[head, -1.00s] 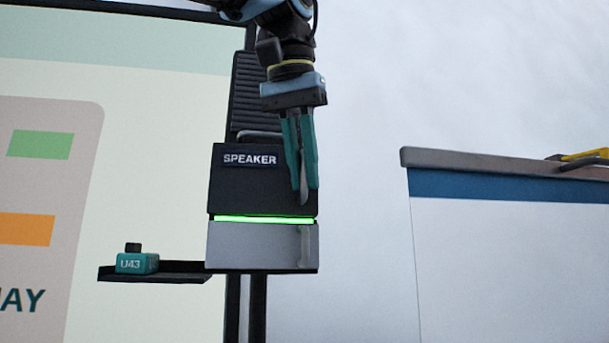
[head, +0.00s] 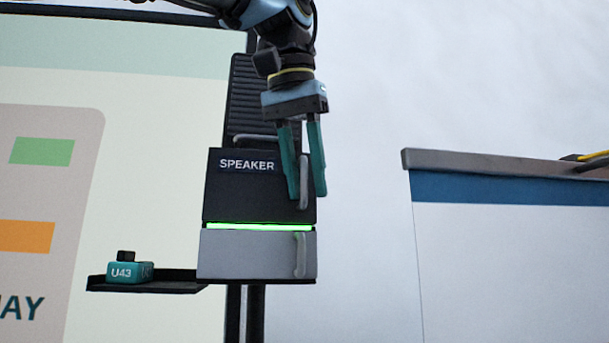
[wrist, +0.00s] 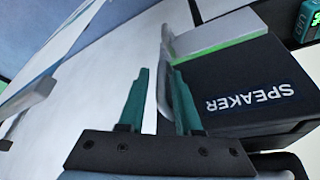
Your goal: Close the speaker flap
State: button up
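The black speaker unit (head: 235,195) with a white "SPEAKER" label stands in the middle of the head view. A light bar handle (head: 303,182) is at the right of its black front. In the wrist view the black speaker unit (wrist: 225,75) fills the right side, its label upside down. My gripper (head: 306,197) points down in front of the unit's right edge. Its two teal fingers are apart, with the handle showing between them in the head view. In the wrist view my gripper (wrist: 161,98) also shows a gap between its fingers. I cannot tell whether they touch the handle, or which part is the flap.
A glowing green strip (head: 258,227) and a grey panel (head: 245,254) with its own handle lie below the black front. A teal U43 block (head: 130,272) sits on a dark shelf at left. A counter (head: 500,172) stands at right, with open room between.

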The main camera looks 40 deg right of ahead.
jog(key=shift+o, duration=0.6)
jog(key=shift+a, duration=0.1)
jog(key=p+v, duration=0.1)
jog(key=v, duration=0.9)
jog(key=shift+r+p, duration=0.3)
jog(key=shift+r, duration=0.1)
jog(key=shift+s, duration=0.15)
